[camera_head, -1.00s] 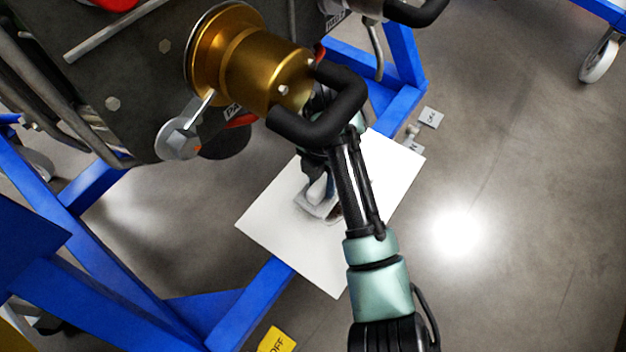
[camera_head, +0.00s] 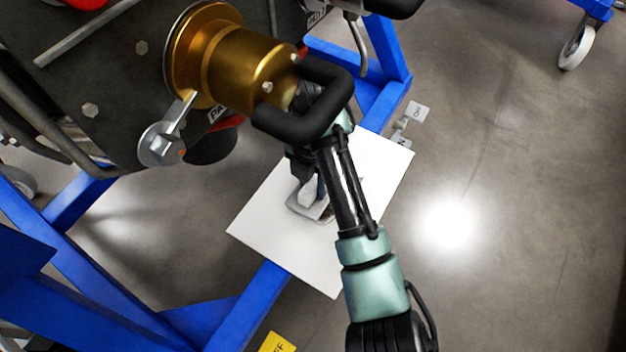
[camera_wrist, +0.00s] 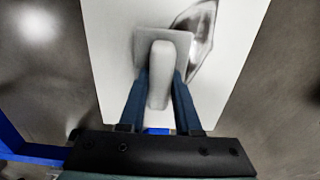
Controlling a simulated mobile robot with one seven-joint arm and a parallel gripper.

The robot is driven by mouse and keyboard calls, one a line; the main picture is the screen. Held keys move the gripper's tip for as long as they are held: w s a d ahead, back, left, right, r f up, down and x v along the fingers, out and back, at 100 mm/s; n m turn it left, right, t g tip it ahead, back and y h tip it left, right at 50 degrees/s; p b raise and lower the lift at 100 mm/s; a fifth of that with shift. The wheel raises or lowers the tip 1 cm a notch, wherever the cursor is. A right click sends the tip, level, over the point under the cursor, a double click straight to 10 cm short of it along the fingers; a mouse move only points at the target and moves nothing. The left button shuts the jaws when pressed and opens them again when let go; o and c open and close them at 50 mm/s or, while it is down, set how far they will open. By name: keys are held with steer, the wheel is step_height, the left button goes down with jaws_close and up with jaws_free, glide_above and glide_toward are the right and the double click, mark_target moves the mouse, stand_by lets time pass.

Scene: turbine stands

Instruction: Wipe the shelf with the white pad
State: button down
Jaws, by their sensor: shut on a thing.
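The shelf (camera_head: 262,226) is a flat white board, lying across the blue frame below the gold cylinder. It also fills the middle of the wrist view (camera_wrist: 107,60). The white pad (camera_wrist: 147,42) is a pale square plate with a rounded upright handle. My gripper (camera_wrist: 160,88) is shut on that handle, one dark finger on each side. The pad is over the shelf's middle and appears to rest on it. In the head view the pad (camera_head: 308,207) is partly hidden by my arm. A dark smudge or reflection lies right of the pad in the wrist view.
A gold cylinder (camera_head: 235,62) and a black bent handle (camera_head: 320,115) hang above the shelf, close to my arm. Blue frame beams (camera_head: 245,305) run below and beside it. Open grey floor (camera_head: 500,200) lies to the right.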

steer(key=shift+f+b, duration=0.3)
steer(key=shift+f, duration=0.65)
